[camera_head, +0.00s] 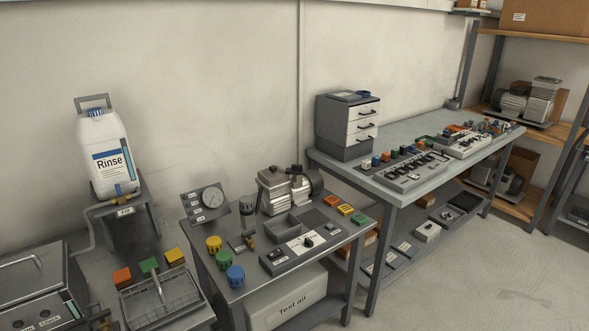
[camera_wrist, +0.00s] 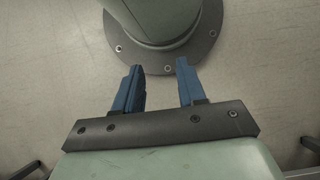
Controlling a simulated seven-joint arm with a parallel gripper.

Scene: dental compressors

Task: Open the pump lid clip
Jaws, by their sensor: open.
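A metal pump (camera_head: 290,192) with a ribbed body and a dark round part on its right stands at the back of the middle bench in the head view. Its lid and clip are too small to tell apart. My gripper (camera_wrist: 158,72) shows only in the wrist view. Its two blue fingers are apart with nothing between them. It points at the floor and my own round grey base, far from anything on the benches. My gripper is not seen in the head view.
The middle bench (camera_head: 256,281) also holds a gauge panel (camera_head: 206,202), yellow, green and blue knobs (camera_head: 235,274), an open grey tray (camera_head: 284,228) and a switch box (camera_head: 300,250). A Rinse bottle (camera_head: 108,160) stands left. A long bench (camera_head: 385,140) with drawers stands right.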

